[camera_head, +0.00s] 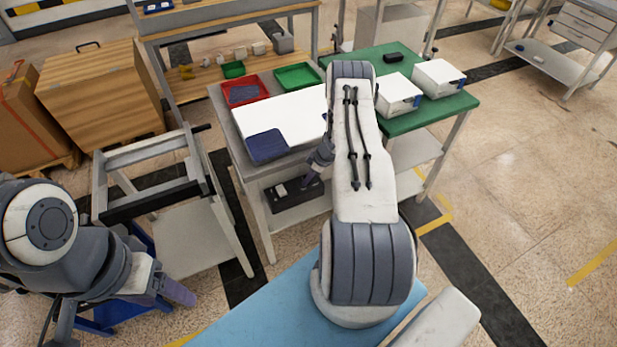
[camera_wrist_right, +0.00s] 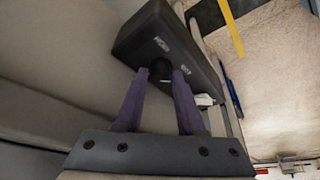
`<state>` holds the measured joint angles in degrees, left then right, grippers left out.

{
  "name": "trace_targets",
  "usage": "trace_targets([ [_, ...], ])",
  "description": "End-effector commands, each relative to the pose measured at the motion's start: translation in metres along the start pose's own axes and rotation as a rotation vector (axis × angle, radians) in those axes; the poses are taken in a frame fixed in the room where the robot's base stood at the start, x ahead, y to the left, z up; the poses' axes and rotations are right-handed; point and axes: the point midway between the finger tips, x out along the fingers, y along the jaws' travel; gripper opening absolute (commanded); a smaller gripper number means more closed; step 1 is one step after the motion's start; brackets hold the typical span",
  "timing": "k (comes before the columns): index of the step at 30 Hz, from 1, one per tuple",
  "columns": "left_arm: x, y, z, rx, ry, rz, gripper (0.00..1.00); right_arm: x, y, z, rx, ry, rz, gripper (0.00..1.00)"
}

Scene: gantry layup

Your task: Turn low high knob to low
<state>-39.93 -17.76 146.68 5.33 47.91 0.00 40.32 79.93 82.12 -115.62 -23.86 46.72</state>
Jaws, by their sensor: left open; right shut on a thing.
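The low high knob (camera_wrist_right: 160,71) is a round black knob on the face of a dark control box (camera_wrist_right: 155,30) in the right wrist view. My right gripper (camera_wrist_right: 161,76) is shut on the knob, one purple finger on each side. In the head view the dark box (camera_head: 292,196) hangs under the front of the table, and my right gripper (camera_head: 312,181) is at it, partly hidden by my arm. My left gripper (camera_head: 182,293) is at the lower left, apart from the box.
The table (camera_head: 268,172) holds a white sheet (camera_head: 280,117), a blue pad (camera_head: 266,146), a red tray (camera_head: 262,80) and a green tray (camera_head: 316,72). A grey frame cart (camera_head: 222,205) stands left of it. A green table (camera_head: 440,108) with white boxes is at right.

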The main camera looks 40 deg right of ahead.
Motion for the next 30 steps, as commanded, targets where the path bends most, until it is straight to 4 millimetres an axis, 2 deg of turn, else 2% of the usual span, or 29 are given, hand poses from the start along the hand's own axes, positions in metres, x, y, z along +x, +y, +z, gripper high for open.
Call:
trace_targets([
  [11,0.0,0.0,0.0,0.0,0.0,0.0,0.65,-0.001,0.001,-0.001,-0.008,0.0,0.0,0.0],
  [12,0.0,0.0,0.0,0.0,0.0,0.0,0.65,-0.001,0.001,-0.001,-0.008,0.0,0.0,0.41],
  [14,0.0,0.0,0.0,0.0,0.0,0.0,0.65,-0.001,0.001,-0.001,-0.008,0.0,0.0,0.64],
  [15,0.0,0.0,0.0,0.0,0.0,0.0,0.65,0.0,0.001,-0.001,-0.008,0.0,0.0,0.67],
  [25,0.001,0.0,0.0,0.0,0.0,0.0,0.65,-0.003,0.001,0.0,-0.006,0.0,-0.001,0.67],
  [30,0.004,0.0,0.0,0.0,0.0,0.0,0.65,-0.024,0.002,0.0,-0.007,0.001,0.002,0.67],
])
